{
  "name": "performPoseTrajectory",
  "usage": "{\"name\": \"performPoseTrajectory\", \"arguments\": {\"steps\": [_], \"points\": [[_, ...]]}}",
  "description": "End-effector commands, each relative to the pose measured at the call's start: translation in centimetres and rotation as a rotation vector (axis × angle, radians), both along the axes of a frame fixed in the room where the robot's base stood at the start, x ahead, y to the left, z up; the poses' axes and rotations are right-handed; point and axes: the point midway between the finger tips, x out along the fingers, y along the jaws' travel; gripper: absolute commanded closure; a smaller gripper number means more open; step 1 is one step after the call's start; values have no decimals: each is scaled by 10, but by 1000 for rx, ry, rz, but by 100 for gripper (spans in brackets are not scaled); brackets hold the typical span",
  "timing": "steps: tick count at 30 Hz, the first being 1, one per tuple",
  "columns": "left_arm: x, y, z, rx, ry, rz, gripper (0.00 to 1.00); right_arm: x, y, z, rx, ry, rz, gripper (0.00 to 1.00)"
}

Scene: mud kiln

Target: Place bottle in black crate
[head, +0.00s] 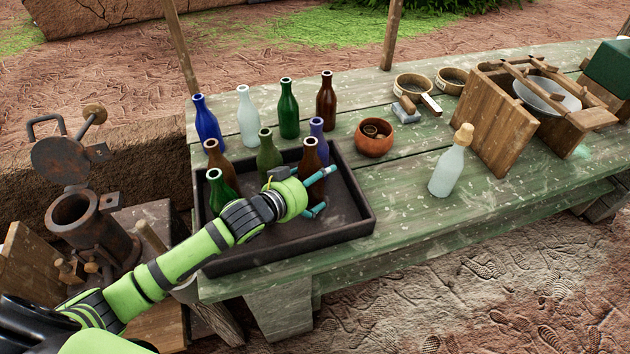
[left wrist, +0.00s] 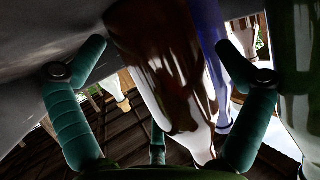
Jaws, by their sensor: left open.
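The black crate (head: 300,252) lies on the green table. In it stand a green bottle (head: 219,190), a brown bottle (head: 218,158), an olive bottle (head: 268,155) and a second brown bottle (head: 311,156). A purple bottle (head: 317,129) is behind that brown one; its base is hidden. My left gripper (head: 322,192) is open over the crate, in front of the second brown bottle. In the left wrist view, a brown bottle (left wrist: 160,60) shows between the spread teal fingers; I cannot tell whether they touch it. The right gripper is out of view.
Blue (head: 207,122), white (head: 248,118), green (head: 288,108) and brown (head: 326,100) bottles stand behind the crate. A corked pale bottle (head: 446,172) and an orange bowl (head: 374,140) stand to the right. The crate's front right is free.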

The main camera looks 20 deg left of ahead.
Motion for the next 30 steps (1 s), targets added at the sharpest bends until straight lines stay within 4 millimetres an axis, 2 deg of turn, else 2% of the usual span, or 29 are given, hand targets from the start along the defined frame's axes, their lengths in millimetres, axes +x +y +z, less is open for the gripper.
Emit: {"name": "performPoseTrajectory", "arguments": {"steps": [5, 8, 21, 30], "points": [[0, 0, 3, 0, -1, 0, 0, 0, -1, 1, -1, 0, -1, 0], [-7, 3, 4, 0, 1, 0, 0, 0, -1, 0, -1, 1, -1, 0], [-81, 34, 35, 2, 2, -3, 0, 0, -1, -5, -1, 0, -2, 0], [-101, 44, 46, 0, 0, 0, 0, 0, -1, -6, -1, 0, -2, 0]]}}
